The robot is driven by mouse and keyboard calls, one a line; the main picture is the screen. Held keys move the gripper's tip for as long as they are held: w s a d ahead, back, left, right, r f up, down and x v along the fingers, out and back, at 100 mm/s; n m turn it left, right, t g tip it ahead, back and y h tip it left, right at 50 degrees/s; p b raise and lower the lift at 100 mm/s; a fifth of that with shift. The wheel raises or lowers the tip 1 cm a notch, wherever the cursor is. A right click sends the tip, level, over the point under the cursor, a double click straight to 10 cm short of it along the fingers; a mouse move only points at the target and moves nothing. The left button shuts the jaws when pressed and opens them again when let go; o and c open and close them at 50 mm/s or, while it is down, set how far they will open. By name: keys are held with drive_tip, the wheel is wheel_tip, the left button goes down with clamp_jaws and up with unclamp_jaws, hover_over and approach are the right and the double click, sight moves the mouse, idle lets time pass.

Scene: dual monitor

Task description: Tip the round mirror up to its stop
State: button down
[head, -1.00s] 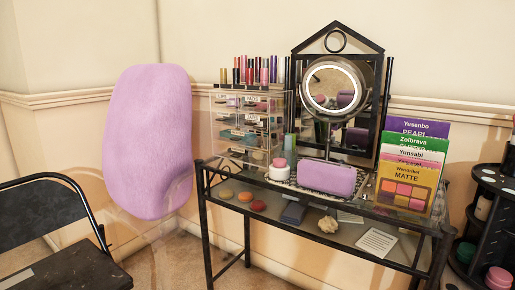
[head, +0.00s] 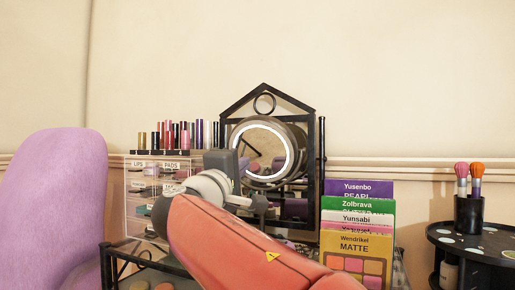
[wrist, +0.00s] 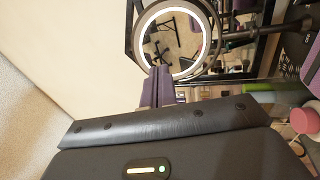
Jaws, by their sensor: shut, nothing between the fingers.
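The round mirror (head: 268,152) has a lit white ring and a dark rim. It stands in front of the black house-shaped framed mirror (head: 264,88). In the wrist view the round mirror (wrist: 172,38) shows at the top, its glass facing my gripper. My gripper (head: 243,168) is at the left edge of the round mirror in the head view, partly hidden by my orange arm. In the wrist view its fingers (wrist: 160,70) are together and empty, overlapping the ring's near edge. I cannot tell whether they touch it. The mirror's stand is mostly hidden.
A clear drawer box (head: 145,190) with lipsticks on top stands left of the mirror. Upright palettes (head: 357,205) stand to the right, close to my arm. A black round organizer (head: 470,238) with brushes is at far right. A pink chair back (head: 55,205) is at left.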

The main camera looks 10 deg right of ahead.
wheel_tip(320, 180, up, 2)
drive_tip(key=w+a+r+t, duration=0.1)
drive_tip(key=a, duration=0.1)
drive_tip(key=p, duration=0.4)
approach(256, 124)
drive_tip(key=shift+n+t+h, duration=0.3)
drive_tip(key=x, duration=0.4)
drive_tip(key=f+x, duration=0.1)
drive_tip(key=x, duration=0.1)
drive_tip(key=shift+w+d+r, duration=0.2)
drive_tip(key=shift+w+r, duration=0.05)
drive_tip(key=shift+w, duration=0.3)
drive_tip(key=shift+r+p, duration=0.1)
drive_tip(key=shift+p, duration=0.2)
